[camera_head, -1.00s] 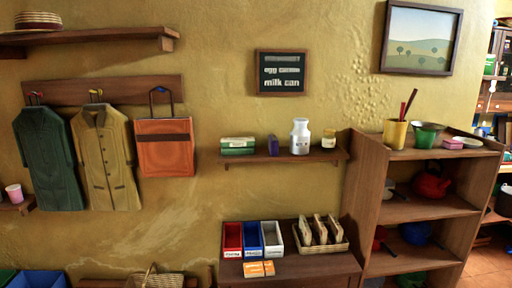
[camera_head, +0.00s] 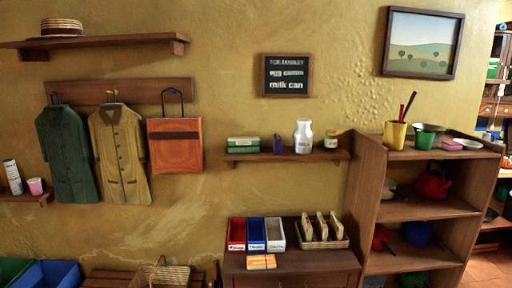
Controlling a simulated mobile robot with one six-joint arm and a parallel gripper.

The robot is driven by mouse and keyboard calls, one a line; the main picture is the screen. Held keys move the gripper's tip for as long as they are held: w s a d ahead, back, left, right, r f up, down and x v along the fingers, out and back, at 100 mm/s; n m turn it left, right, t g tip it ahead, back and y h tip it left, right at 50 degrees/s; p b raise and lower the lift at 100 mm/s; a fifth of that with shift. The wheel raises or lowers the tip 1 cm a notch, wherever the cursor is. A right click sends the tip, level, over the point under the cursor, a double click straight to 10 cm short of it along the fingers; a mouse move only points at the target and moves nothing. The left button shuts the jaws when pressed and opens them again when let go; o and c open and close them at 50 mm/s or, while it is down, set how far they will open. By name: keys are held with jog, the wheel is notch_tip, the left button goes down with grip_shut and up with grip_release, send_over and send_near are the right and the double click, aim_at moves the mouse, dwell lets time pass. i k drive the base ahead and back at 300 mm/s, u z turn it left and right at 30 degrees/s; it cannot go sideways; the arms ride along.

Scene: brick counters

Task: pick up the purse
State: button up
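The purse appears to be the orange-brown bag (camera_head: 175,145) with dark handles. It hangs flat against the wall from a hook on the wooden rail, to the right of the tan coat. Its dark handle loop goes up to the hook. My gripper is not in view.
A tan coat (camera_head: 120,152) and a dark green coat (camera_head: 67,152) hang left of the bag. A small shelf (camera_head: 285,155) with a milk can (camera_head: 303,137) is to its right. A wicker basket (camera_head: 160,275) stands below.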

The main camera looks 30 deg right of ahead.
aim_at(277, 140)
jog(key=z, duration=0.25)
jog(key=k, duration=0.2)
jog(key=u, duration=2.2)
jog(key=k, duration=0.15)
jog(key=u, duration=1.25)
jog(key=k, duration=1.8)
jog(key=z, duration=0.1)
